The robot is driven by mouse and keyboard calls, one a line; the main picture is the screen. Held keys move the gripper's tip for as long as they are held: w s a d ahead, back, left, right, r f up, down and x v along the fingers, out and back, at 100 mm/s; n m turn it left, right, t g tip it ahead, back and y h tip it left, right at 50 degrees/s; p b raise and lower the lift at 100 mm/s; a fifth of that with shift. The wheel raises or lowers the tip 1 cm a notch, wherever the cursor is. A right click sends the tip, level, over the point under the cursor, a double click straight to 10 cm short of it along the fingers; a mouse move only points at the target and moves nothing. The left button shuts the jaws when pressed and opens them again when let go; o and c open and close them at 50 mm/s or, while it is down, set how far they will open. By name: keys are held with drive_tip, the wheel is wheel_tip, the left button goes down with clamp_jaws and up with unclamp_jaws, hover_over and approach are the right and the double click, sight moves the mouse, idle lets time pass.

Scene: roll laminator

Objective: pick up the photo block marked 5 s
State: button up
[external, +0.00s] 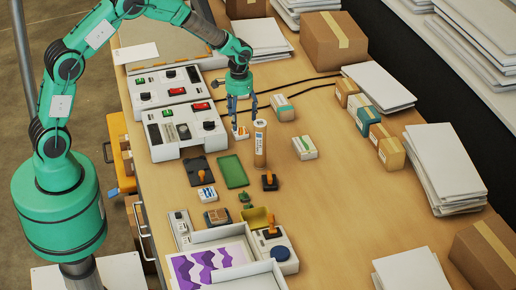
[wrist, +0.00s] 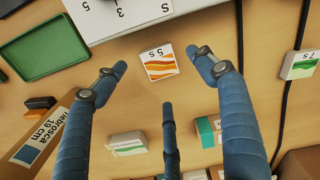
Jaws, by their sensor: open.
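The photo block marked 5 s (wrist: 160,63) is a small white block with orange waves on its face. It lies on the table between my fingers in the wrist view, and in the external view it is a small pale block (external: 241,134) under my gripper. My gripper (external: 241,108) points down above it. In the wrist view its blue fingers are spread, with my gripper (wrist: 164,75) open and empty around the block's outline. I cannot tell the exact height left between the fingertips and the block.
A brown cylinder (external: 260,146) stands close to the right of the block. White control units (external: 185,130) are on the left. Other small blocks, including one marked 7 s (wrist: 300,64), lie nearby. A green tray (external: 234,172) and black cables (external: 310,82) are close.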

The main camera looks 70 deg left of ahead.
sight(240, 131)
drive_tip(key=shift+f, duration=0.25)
drive_tip(key=shift+f, duration=0.1)
drive_tip(key=shift+f+b, duration=0.4)
drive_tip(key=shift+f, duration=2.1)
drive_tip(key=c, duration=1.5)
